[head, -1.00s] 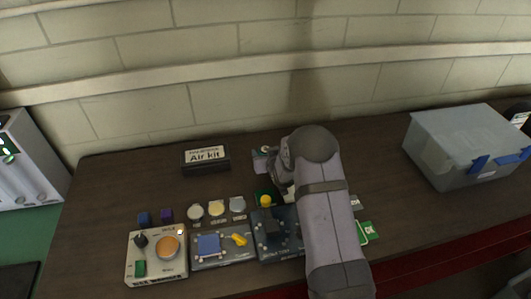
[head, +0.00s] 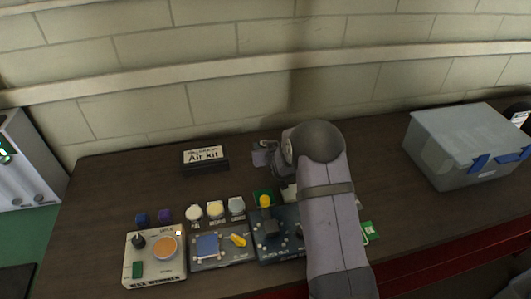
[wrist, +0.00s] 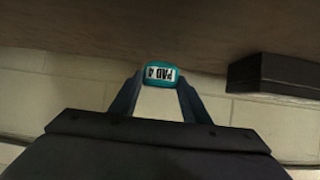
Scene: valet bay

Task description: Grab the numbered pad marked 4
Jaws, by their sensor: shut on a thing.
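The pad marked PAD 4 (wrist: 161,75) is a small teal block with a white label, which reads upside down in the wrist view. My gripper (wrist: 160,84) is shut on it, with one finger at each side of the pad. In the head view my gripper (head: 268,155) is above the back half of the bench, to the right of the Air kit box. The pad cannot be made out there, and my arm hides part of the bench.
The black Air kit box (head: 206,160) is on the bench and also shows in the wrist view (wrist: 275,78). Control panels (head: 222,258) and several round pads (head: 215,209) stand in front. A grey lidded bin (head: 460,135) is at right. The bench's back left is clear.

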